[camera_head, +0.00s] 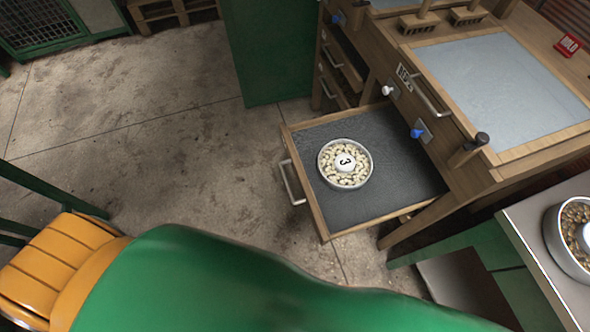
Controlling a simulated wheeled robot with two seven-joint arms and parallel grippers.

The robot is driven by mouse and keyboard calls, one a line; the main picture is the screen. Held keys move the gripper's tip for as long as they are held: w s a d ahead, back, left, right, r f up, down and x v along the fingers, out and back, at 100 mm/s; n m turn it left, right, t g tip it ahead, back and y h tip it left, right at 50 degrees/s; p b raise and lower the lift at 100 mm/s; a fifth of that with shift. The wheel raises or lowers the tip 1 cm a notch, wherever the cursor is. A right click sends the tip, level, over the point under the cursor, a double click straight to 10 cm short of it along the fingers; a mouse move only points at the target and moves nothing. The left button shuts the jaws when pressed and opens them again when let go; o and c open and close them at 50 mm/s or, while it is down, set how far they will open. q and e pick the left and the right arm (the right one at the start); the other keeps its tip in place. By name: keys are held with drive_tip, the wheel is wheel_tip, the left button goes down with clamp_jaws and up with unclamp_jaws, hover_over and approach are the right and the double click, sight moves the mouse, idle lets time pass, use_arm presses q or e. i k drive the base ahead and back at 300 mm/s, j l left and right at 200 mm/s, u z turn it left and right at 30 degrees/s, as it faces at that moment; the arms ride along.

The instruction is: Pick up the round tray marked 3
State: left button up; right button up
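The round tray marked 3 (345,164) is a metal-rimmed round dish full of pale beans, with a white disc bearing a "3" in its middle. It sits flat inside a pulled-out drawer (400,166) with a dark grey lining, towards the drawer's front end. The drawer's metal handle (290,183) is on its left face. Neither of my grippers shows in the head view, and nothing touches the tray.
The wooden workbench (455,165) stands above the drawer, with blue and white knobs. A second round tray with brown beans (573,238) is on a grey surface at the right edge. A large green shape fills the bottom. Concrete floor (130,120) lies open left of the drawer.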

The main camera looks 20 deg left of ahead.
sight(345, 165)
drive_tip(key=i+j+z, duration=0.1)
drive_tip(key=j+z, duration=1.3)
drive_tip(key=k+j+z, duration=0.2)
drive_tip(key=j+z, duration=0.25)
drive_tip(key=k+j+z, duration=0.2)
drive_tip(key=j+z, duration=0.3)
